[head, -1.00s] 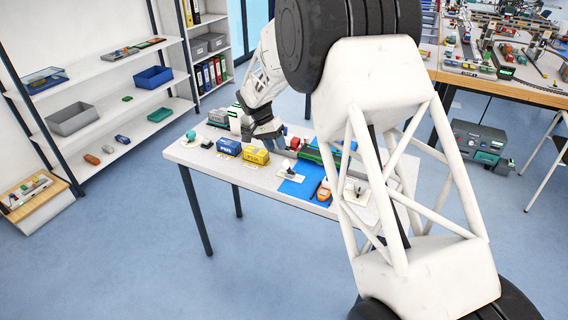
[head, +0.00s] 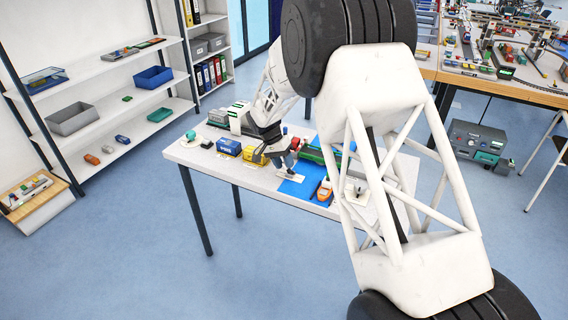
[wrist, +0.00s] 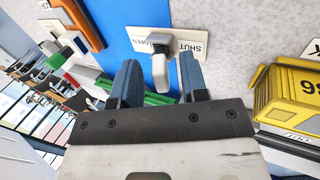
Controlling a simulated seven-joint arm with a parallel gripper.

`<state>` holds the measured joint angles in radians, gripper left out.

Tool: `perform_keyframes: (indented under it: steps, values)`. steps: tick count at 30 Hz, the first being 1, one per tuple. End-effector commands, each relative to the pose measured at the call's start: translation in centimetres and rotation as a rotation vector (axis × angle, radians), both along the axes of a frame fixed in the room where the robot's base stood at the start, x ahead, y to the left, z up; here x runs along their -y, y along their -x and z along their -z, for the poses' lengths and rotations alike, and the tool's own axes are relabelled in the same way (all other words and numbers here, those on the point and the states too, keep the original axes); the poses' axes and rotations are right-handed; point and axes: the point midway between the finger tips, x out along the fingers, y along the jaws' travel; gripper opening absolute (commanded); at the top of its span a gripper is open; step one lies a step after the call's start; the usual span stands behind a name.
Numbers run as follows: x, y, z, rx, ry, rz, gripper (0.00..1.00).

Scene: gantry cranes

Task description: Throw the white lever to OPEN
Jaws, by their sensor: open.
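The white lever (wrist: 159,70) stands on a pale plate (wrist: 187,43) lettered SHUT and OPEN in the wrist view. Its handle juts toward the camera, between my two blue-grey fingers. My gripper (wrist: 158,60) is open, with the right finger closer to the handle than the left; I cannot tell whether either touches it. SHUT is on the right part of the plate and OPEN on the left. In the head view, my gripper (head: 288,160) is over the lever's plate (head: 290,177) and hides most of the lever.
A yellow box-shaped model (wrist: 290,98) is close on the right in the wrist view. In the head view, another lever plate (head: 357,196) and a blue model (head: 229,147) share the table.

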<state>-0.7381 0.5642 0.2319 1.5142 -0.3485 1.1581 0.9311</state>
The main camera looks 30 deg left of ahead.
Motion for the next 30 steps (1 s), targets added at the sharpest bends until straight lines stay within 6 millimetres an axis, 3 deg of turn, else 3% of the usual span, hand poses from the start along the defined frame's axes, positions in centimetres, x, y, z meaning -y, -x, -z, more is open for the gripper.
perform_keyframes:
  steps: [10,18,30]
  values:
    - [0.15,0.01,0.24,0.0,0.0,0.0,0.4]
    - [0.14,0.01,0.23,0.0,0.0,0.001,0.01]
    - [0.32,0.02,0.13,0.0,-0.025,0.002,0.0]
